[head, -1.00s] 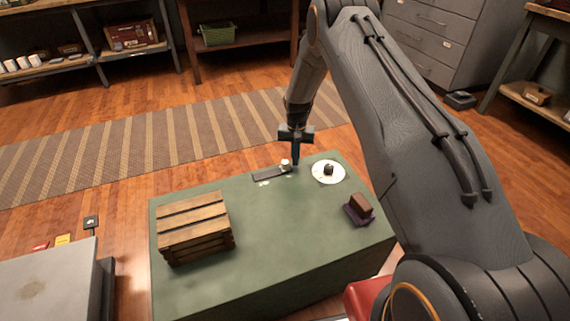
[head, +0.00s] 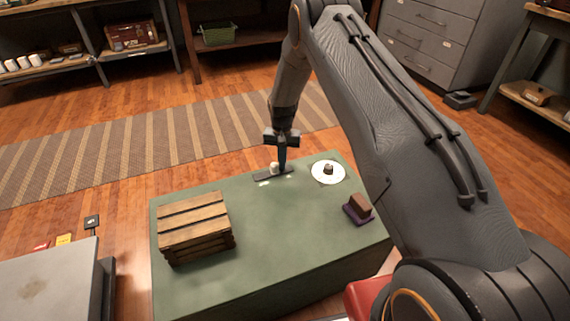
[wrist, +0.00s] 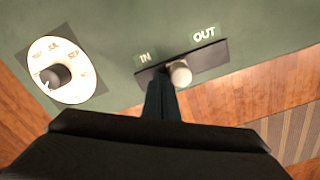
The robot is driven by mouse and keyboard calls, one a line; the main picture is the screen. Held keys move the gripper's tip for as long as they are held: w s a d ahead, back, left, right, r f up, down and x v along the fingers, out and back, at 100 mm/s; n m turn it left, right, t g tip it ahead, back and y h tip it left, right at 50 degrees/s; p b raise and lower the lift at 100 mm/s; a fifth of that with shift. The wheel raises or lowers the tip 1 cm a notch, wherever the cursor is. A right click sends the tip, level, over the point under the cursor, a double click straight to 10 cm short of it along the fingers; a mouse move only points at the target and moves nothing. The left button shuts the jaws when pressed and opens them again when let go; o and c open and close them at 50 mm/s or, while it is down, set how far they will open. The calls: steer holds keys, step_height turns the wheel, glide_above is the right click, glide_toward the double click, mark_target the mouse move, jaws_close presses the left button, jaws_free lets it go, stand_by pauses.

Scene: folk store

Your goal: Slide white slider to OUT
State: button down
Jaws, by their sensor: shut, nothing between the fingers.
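The white slider (head: 274,167) is a small pale knob on a dark track at the far edge of the green table. In the wrist view the slider (wrist: 181,74) stands near the middle of its dark track (wrist: 210,57). The IN label (wrist: 146,57) is by the track's left end and the OUT label (wrist: 204,34) is by its right part. My gripper (head: 282,171) is shut and empty, pointing down at the track. Its tips (wrist: 160,78) are on the IN side of the knob, close against it; exact contact is hard to tell.
A white dial plate with a dark knob (head: 328,170) lies to the right of the track. A wooden crate (head: 194,228) stands at the table's left. A brown block on a purple base (head: 358,207) is at the right. The table's middle is clear.

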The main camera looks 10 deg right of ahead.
mark_target(273, 165)
steer(key=shift+s+a, duration=0.2)
steer(key=shift+a, duration=0.75)
steer(key=shift+s+a, duration=0.15)
steer(key=shift+a, duration=0.8)
steer(key=shift+d, duration=0.1)
steer(key=shift+w+d, duration=0.2)
steer(key=shift+d, duration=0.7)
steer(key=shift+r+p, duration=1.85)
steer(key=shift+r, duration=2.65)
